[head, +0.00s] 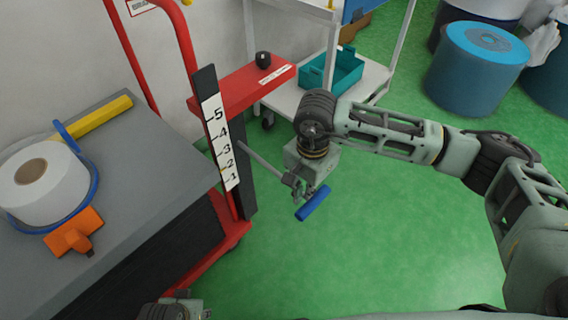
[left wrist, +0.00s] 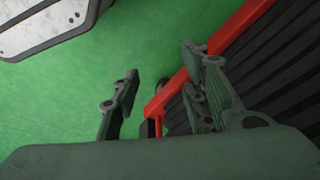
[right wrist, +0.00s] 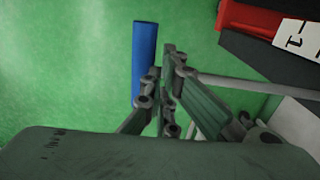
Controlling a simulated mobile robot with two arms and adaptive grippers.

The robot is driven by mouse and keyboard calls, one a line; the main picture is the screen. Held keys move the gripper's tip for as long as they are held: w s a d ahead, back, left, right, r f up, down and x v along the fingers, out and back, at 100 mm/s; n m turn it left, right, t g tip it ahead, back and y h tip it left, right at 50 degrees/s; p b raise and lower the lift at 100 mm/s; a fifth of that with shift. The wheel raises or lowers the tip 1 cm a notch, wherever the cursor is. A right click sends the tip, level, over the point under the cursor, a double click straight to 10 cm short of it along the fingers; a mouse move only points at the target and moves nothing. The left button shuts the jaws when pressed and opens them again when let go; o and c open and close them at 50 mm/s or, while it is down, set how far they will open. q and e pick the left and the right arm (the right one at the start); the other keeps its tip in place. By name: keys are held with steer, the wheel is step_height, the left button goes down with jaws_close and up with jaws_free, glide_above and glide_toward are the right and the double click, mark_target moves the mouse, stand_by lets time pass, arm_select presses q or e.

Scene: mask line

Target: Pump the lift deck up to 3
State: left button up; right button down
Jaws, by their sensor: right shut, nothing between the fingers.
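The lift deck (head: 150,160) is a grey platform on a red frame, at the left of the head view. A white scale (head: 217,130) numbered 1 to 5 stands on its mast. A small yellow mark shows at the scale's edge around 1 to 2; its exact level is unclear. A grey pump lever (head: 262,162) runs from the mast to a blue grip (head: 313,203). My right gripper (head: 302,190) is shut and empty, close beside the blue grip, which also shows in the right wrist view (right wrist: 145,60); contact is unclear. My left gripper (left wrist: 160,100) is open, beside the red frame.
A white roll (head: 45,185) with a blue ring, an orange clamp (head: 75,233) and a yellow bar (head: 98,117) are on the deck. A red shelf (head: 235,88) bears a black knob (head: 263,58). A white cart holds a teal crate (head: 345,78). Green floor is clear below my right arm.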

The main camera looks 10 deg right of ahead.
steer(key=shift+f+b, duration=0.85)
steer(key=shift+f, duration=0.3)
steer(key=shift+f+b, duration=0.75)
steer(key=shift+b, duration=0.1)
arm_select(q)
steer(key=w+v, duration=0.2)
steer(key=v, duration=0.8)
steer(key=shift+r+t, duration=0.3)
steer(key=shift+r, duration=0.05)
steer(key=shift+w+r, duration=0.1)
